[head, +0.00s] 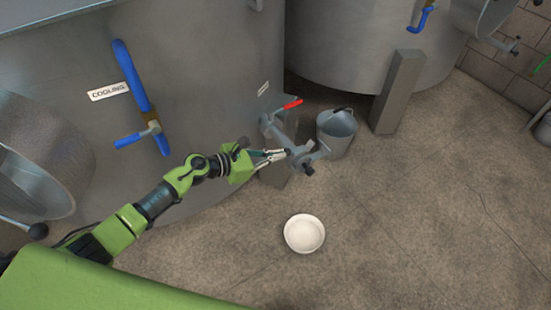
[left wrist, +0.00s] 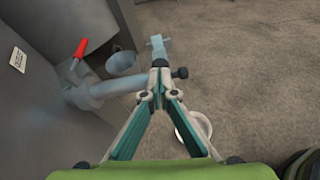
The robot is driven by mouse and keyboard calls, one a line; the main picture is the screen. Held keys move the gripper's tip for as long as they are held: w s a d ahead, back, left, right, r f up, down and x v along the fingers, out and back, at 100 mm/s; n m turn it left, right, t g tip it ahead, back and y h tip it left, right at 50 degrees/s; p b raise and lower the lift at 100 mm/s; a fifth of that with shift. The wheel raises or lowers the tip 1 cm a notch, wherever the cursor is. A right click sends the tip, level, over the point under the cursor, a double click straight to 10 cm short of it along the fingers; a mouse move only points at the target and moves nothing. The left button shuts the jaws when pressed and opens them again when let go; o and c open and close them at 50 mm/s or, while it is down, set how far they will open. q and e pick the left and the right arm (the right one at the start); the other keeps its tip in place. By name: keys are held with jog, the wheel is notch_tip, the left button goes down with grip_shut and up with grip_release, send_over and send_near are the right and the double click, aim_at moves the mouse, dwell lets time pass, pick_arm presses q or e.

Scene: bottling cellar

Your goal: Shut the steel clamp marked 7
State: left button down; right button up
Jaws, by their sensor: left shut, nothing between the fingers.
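A steel fitting that looks like the clamp (head: 310,158) sits at the free end of a short pipe on the tank's outlet. It has a dark knob, and no number 7 is readable on it. In the left wrist view the clamp (left wrist: 157,46) shows just beyond the fingertips, with its dark knob to the right. I cannot tell whether its arm is closed. My left gripper (head: 285,153) is shut and empty, its tips close against or beside the clamp; contact is unclear. It also shows in the left wrist view (left wrist: 160,67). My right gripper is not in view.
The outlet has a red lever (head: 292,104). A grey bucket (head: 337,130) stands behind the pipe. A white bowl (head: 304,234) lies on open floor in front. The steel tank (head: 215,80) with a blue-handled valve (head: 136,85) fills the left; a grey post (head: 397,92) stands right.

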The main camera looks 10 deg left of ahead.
aim_at(287, 149)
pick_arm(q)
jog(key=w+d, duration=0.1)
jog(key=w+d+r, duration=0.1)
jog(key=shift+w+d+r, duration=0.15)
jog(key=shift+w+d, duration=0.15)
jog(key=shift+w, duration=0.1)
jog(key=w+d+b, duration=0.2)
jog(key=shift+w+d, duration=0.35)
jog(key=shift+x, duration=0.75)
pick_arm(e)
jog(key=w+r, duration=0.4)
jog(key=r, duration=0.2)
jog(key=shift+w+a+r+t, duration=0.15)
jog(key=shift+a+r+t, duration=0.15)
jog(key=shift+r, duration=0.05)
